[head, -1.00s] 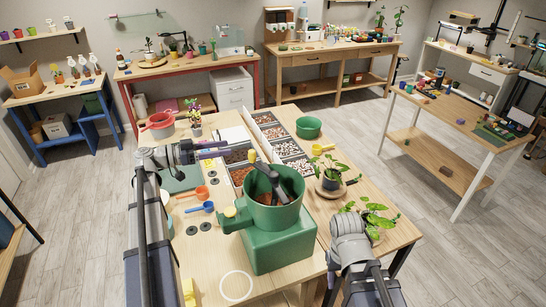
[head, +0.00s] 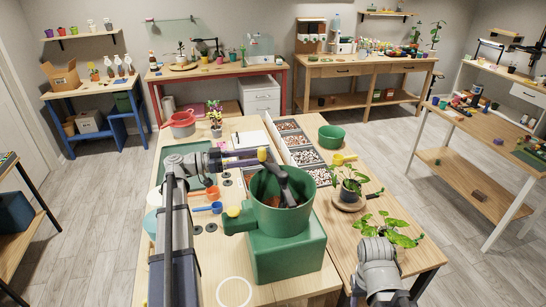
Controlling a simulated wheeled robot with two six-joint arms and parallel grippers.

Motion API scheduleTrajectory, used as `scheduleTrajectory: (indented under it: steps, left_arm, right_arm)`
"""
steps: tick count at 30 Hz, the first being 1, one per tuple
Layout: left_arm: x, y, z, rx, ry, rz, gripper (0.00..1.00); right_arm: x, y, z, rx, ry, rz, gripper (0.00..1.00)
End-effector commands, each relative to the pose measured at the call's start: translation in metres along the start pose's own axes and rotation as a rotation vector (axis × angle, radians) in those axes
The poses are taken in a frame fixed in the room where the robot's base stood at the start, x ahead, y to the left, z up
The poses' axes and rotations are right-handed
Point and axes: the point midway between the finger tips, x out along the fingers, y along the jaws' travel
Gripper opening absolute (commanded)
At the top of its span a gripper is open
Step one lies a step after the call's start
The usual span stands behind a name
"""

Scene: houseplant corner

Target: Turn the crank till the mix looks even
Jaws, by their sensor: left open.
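A green mixer with an open drum (head: 273,217) stands on the near worktable.
Left of the mixer lie a blue scoop (head: 215,207) and an orange scoop (head: 211,192). Behind it are bins of pebbles (head: 300,157) and a green bowl (head: 331,137). Potted plants (head: 351,180) stand at right. The table front near a white ring (head: 234,291) is clear.

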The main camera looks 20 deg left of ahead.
Motion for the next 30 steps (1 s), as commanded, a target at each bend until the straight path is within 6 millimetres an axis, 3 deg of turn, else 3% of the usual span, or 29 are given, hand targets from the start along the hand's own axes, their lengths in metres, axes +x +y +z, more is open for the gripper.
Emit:
scheduleTrajectory:
  steps: [9, 15, 27, 30]
  left_arm:
    - [0.047, 0.001, 0.000, 0.000, -0.001, 0.002, 0.65]
    - [0.068, 0.000, 0.000, 0.000, 0.000, 0.001, 0.65]
    - [0.074, 0.000, 0.000, 0.000, 0.000, 0.000, 0.65]
    - [0.074, 0.000, 0.000, 0.000, 0.000, 0.000, 0.54]
  right_arm:
    - [0.000, 0.000, 0.000, 0.000, 0.000, 0.000, 0.50]
    - [0.000, 0.000, 0.000, 0.000, 0.000, 0.000, 0.50]
    - [0.000, 0.000, 0.000, 0.000, 0.000, 0.000, 0.50]
    - [0.000, 0.000, 0.000, 0.000, 0.000, 0.000, 0.50]
